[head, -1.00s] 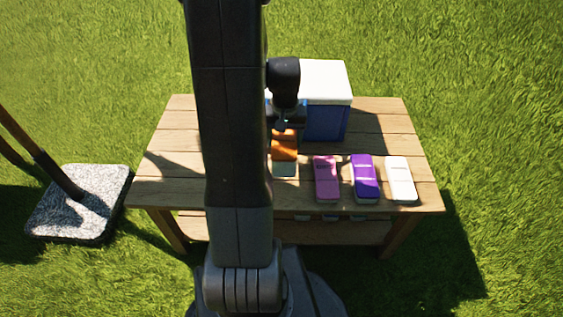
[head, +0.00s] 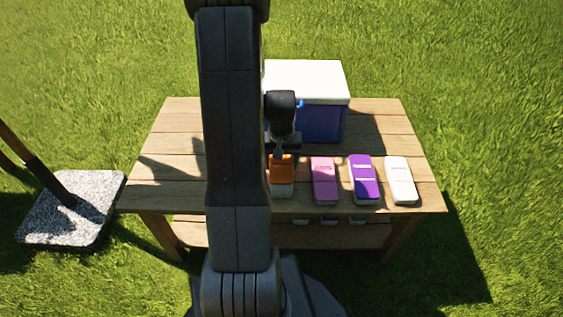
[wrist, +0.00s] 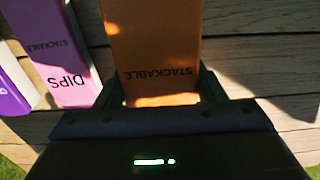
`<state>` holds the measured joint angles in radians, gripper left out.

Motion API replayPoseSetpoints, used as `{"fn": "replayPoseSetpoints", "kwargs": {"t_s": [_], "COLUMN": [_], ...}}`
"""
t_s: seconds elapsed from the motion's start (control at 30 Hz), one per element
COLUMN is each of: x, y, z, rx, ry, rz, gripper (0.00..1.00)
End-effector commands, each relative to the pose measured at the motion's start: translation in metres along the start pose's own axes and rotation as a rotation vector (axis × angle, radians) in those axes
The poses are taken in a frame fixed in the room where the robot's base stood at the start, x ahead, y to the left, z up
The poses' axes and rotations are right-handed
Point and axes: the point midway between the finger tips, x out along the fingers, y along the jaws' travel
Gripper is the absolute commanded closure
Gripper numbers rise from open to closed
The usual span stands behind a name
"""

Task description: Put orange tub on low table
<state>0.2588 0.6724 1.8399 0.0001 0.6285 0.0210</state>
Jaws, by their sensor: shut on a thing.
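The orange tub (head: 281,168) is at the middle of the wooden low table (head: 180,125), left of the pink tub. A pale part shows just below its orange face. In the wrist view the orange tub (wrist: 157,50), marked STACKABLE, lies between the two fingers of my gripper (wrist: 163,88), which is shut on it. In the head view my gripper (head: 281,150) is at the tub's far end, partly hidden by my arm. I cannot tell whether the tub touches the tabletop.
A pink tub (head: 324,180), a purple tub (head: 363,179) and a white tub (head: 400,180) stand in a row to the right. A blue cooler with a white lid (head: 308,80) stands behind. Small items (head: 329,220) sit on the lower shelf. A stone base (head: 72,208) is left.

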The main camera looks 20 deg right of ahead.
Motion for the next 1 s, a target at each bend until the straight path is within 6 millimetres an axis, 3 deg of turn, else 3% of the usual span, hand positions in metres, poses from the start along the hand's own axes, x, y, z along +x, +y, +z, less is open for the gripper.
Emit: {"fn": "replayPoseSetpoints", "kwargs": {"t_s": [0.07, 0.1, 0.2, 0.57, 0.67, 1.0], "x": [0.003, 0.004, 0.003, -0.002, -0.015, -0.088], "y": [0.0, 0.0, 0.0, 0.0, 0.0, 0.0], "z": [0.0, 0.0, 0.0, 0.0, -0.001, -0.001], "rx": [0.0, 0.0, 0.0, 0.0, 0.0, 0.0], "ry": [0.001, 0.0, 0.0, 0.0, 0.002, 0.004], "rz": [0.0, 0.0, 0.0, 0.0, 0.0, 0.0], "gripper": [0.77, 0.35, 0.15, 0.15, 0.15, 0.15]}}
